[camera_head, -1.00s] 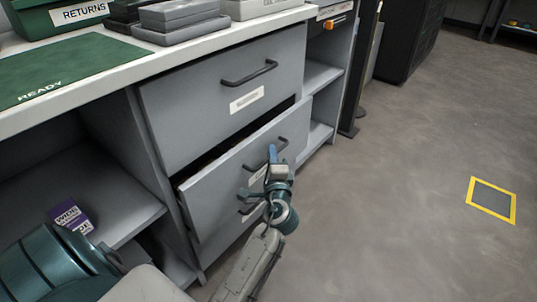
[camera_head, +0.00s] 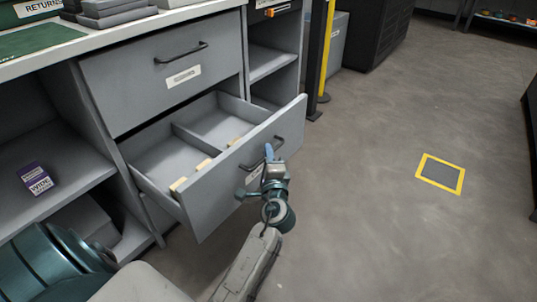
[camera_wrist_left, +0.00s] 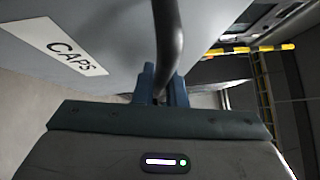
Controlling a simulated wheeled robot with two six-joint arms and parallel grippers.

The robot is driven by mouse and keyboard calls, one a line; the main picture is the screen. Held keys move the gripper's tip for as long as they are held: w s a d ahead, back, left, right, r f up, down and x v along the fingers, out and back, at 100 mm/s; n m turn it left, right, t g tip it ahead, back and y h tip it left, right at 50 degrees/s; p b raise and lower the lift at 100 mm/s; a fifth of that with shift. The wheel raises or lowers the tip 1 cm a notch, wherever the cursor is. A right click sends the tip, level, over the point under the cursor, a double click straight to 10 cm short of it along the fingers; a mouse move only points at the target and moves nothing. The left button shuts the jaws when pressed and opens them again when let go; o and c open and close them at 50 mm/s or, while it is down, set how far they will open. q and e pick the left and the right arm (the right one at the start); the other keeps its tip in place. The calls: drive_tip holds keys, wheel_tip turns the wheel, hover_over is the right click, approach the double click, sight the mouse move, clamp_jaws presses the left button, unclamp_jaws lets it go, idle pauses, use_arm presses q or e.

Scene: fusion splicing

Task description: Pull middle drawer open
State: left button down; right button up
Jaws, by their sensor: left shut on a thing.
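The middle drawer (camera_head: 228,172) of the grey cabinet is open. Its inside shows a divider and a few small tan pieces (camera_head: 190,176). My left gripper (camera_head: 270,153) is shut on the dark bar handle (camera_head: 279,146) on the drawer's front. In the left wrist view the handle (camera_wrist_left: 168,45) runs between my two blue fingers (camera_wrist_left: 161,85), beside a white label reading CAPS (camera_wrist_left: 64,46). My right gripper is not in view.
The closed top drawer (camera_head: 150,85) sits above, with its own handle (camera_head: 182,53). Open shelves stand on both sides, with a purple box (camera_head: 35,180) at left. Yellow-and-black posts (camera_head: 325,50) stand behind. Floor (camera_head: 370,180) to the right is clear, with a yellow-framed mark (camera_head: 440,173).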

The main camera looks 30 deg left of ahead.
use_arm(q)
drive_tip(key=shift+d, duration=0.4)
drive_tip(key=c, duration=1.5)
unclamp_jaws()
drive_tip(key=v, duration=0.7)
drive_tip(key=shift+s, duration=0.25)
drive_tip(key=shift+d, duration=0.1)
